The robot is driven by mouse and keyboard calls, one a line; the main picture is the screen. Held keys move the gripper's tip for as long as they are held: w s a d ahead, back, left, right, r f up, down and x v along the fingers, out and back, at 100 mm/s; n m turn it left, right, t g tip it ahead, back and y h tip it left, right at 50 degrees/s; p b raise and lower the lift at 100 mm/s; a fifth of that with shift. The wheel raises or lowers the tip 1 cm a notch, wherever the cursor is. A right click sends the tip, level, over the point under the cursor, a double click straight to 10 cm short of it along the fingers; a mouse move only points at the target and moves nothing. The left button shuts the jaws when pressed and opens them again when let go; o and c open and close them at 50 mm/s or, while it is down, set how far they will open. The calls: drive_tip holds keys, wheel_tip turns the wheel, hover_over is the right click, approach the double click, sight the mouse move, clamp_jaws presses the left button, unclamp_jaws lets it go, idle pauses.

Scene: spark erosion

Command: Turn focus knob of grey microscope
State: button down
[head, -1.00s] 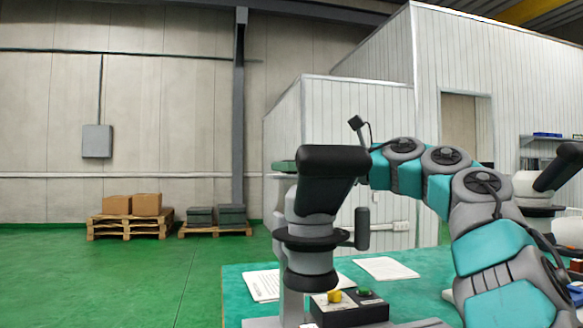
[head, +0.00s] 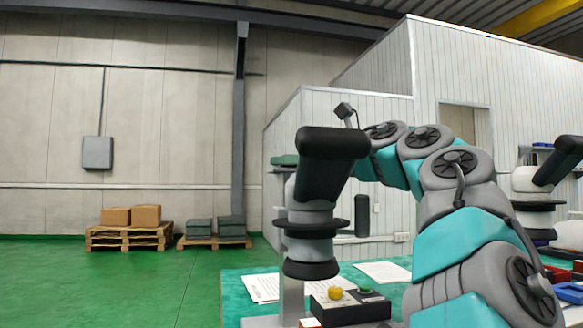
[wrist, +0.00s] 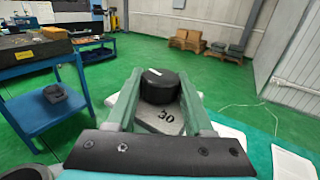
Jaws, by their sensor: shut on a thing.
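The grey microscope (head: 312,218) with a black head stands on the teal-topped table, in the middle of the head view. A dark cylinder (head: 362,215) is at its right side. In the wrist view, a black round knob (wrist: 158,78) with a short white mark on top sits on a grey face marked 30. My gripper (wrist: 160,88) is shut on this knob, with one green finger at each side. In the head view my arm reaches behind the microscope, which hides the gripper. I cannot tell if the dark cylinder is the held knob.
A control box (head: 348,308) with a yellow and a green button stands before the microscope. Paper sheets (head: 383,272) lie behind it. A second microscope (head: 535,195) stands at the right. A blue cart (wrist: 45,105) shows in the wrist view. Green floor is free at the left.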

idle(0.3)
drive_tip(key=shift+c, duration=1.4)
unclamp_jaws()
drive_tip(key=shift+w+n+g+y+p, duration=0.1)
drive_tip(key=shift+n+g+y+p, duration=0.25)
drive_tip(key=shift+g+y, duration=0.15)
